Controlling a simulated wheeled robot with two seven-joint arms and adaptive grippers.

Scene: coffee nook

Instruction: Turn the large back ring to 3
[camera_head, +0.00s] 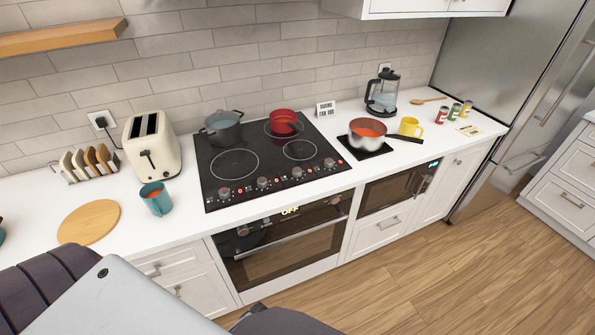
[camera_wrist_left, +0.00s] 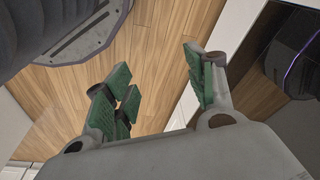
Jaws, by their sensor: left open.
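The black cooktop (camera_head: 223,140) is set in the white counter in the head view. A red pot (camera_head: 283,122) stands on its back right ring (camera_head: 267,131), whose outline shows around the pot and looks larger than the front right ring. A dark grey pot (camera_head: 223,130) covers the back left spot. Several knobs line the front edge: far left (camera_head: 224,192), then (camera_head: 263,183), (camera_head: 297,172) and far right (camera_head: 330,163), with small red digits that look like 0. My left gripper (camera_wrist_left: 160,95) is open and empty above the floor, touching nothing. My right gripper is not seen.
The oven (camera_head: 290,245) below has a lit OFF display. A cream toaster (camera_head: 152,147), teal mug (camera_head: 156,199) and round board (camera_head: 88,222) stand left. Counter in front of the knobs is clear.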

